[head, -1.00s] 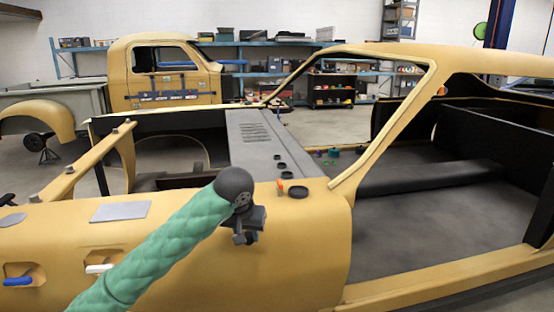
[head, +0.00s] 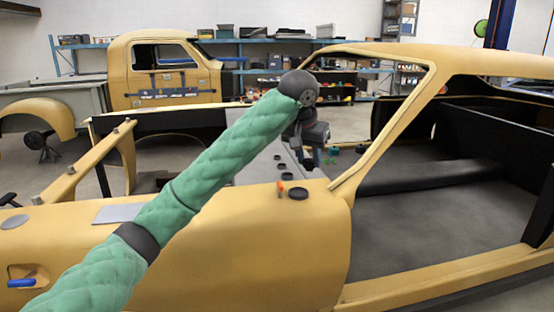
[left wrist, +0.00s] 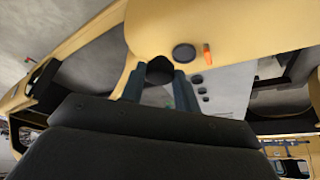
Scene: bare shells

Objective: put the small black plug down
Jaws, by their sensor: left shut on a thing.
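My left gripper (head: 311,163) hangs at the end of the green-sleeved arm, over the grey panel in front of the windscreen opening. It also shows in the left wrist view (left wrist: 160,84). There its two dark blue-grey fingers are shut on a small black plug (left wrist: 159,69), which sits between the fingertips. The grey panel (head: 258,168) lies below and left of the gripper. My right gripper is not in view.
Several small dark plugs (left wrist: 202,90) lie in a row on the panel. The yellow windscreen pillar (head: 385,135) rises close to the right of the gripper.

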